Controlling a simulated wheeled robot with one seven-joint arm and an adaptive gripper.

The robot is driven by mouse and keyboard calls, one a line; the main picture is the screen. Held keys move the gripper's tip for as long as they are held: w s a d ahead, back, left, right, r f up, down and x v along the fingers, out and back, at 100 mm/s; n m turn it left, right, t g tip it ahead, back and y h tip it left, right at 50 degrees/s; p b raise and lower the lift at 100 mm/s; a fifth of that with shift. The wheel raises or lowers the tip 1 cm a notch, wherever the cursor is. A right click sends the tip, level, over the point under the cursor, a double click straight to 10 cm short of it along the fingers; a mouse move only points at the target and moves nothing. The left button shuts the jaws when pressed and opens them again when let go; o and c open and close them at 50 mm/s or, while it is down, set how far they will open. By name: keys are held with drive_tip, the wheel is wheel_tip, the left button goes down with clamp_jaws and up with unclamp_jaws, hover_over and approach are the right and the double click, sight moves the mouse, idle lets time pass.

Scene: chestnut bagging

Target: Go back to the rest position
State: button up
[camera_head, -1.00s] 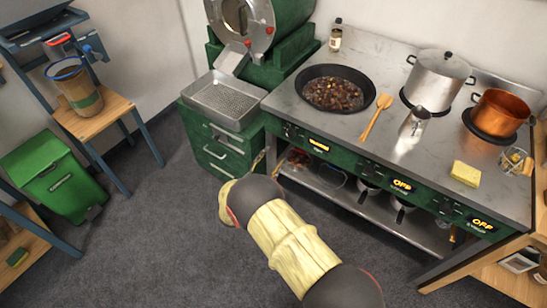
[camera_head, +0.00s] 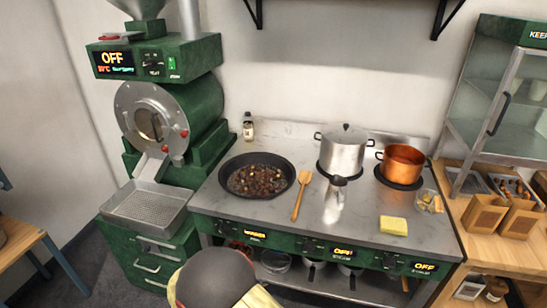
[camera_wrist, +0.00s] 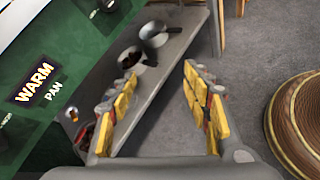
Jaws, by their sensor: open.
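My gripper (camera_wrist: 158,100) shows in the wrist view with its two yellow-padded fingers apart and nothing between them. It is in front of the green stove front, beside the "WARM" pan label (camera_wrist: 35,82). In the head view only a dark rounded part of my arm and some yellow covering show at the bottom middle; the fingers are hidden there. A black pan of chestnuts (camera_head: 257,176) sits on the left of the steel stove top (camera_head: 375,225). A wooden spatula (camera_head: 300,197) lies to the right of the pan.
A green roaster (camera_head: 170,120) reading "OFF" stands left, with a perforated tray (camera_head: 148,206). A steel pot (camera_head: 343,150), a copper pot (camera_head: 402,163), a metal jug (camera_head: 336,195) and a sponge (camera_head: 393,226) are on the stove. Paper bags (camera_head: 485,212) stand on the right counter.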

drive_tip(key=s+d+r+m+y, duration=0.3)
drive_tip(key=s+d+r+m, duration=0.3)
drive_tip(key=r, duration=0.6)
drive_tip(key=s+d+r+m+g+y+p, duration=0.1)
drive_tip(key=s+d+r+m+y, duration=0.2)
drive_tip(key=s+d+r+m, duration=0.4)
drive_tip(key=s+d+r+m+y+p, duration=0.1)
drive_tip(key=s+d+r+m+y, duration=0.3)
drive_tip(key=r, duration=1.3)
drive_tip(key=s+d+m, duration=0.3)
drive_tip(key=s+d, duration=0.1)
drive_tip(key=d, duration=0.1)
drive_tip(key=shift+r, duration=0.3)
